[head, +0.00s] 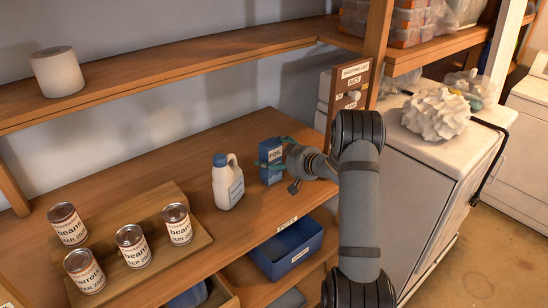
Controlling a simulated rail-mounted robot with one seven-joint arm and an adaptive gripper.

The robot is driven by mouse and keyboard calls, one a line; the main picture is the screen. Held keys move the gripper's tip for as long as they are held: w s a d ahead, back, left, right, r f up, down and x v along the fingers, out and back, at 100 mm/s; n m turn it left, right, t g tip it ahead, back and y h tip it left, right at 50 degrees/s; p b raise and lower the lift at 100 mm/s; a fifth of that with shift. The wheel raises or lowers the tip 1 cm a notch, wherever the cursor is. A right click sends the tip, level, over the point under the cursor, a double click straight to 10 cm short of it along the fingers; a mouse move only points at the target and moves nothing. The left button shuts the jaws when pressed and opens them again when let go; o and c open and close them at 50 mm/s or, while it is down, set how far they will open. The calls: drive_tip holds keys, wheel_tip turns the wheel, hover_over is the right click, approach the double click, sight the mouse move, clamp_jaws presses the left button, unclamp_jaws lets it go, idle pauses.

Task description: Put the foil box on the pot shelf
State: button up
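The foil box (269,153) is a blue upright carton with white lettering. It stands on the wide wooden middle shelf (245,125), right of a white jug. My gripper (274,155) reaches it from the right, with its greenish fingers at the sides of the box and one crossing part of its front. The fingers are too small to tell whether they grip the box or only stand around it. A small white label (287,224) is on this shelf's front edge; its word is hard to read. No pot is clearly in view.
The white jug (228,182) stands close left of the box. Several labelled cans (131,245) stand on a stepped wooden riser at left. A blue bin (288,248) sits below the shelf edge. The upper shelf (200,60) holds a white roll (57,72). A wooden post with signs (350,90) stands at right.

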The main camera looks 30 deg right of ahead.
drive_tip(key=shift+o, duration=0.8)
drive_tip(key=shift+r, duration=0.15)
drive_tip(key=shift+s+d, duration=0.1)
drive_tip(key=shift+s, duration=0.1)
drive_tip(key=b+v, duration=0.1)
drive_tip(key=v, duration=1)
drive_tip(key=shift+s, duration=0.3)
drive_tip(key=shift+r, duration=0.15)
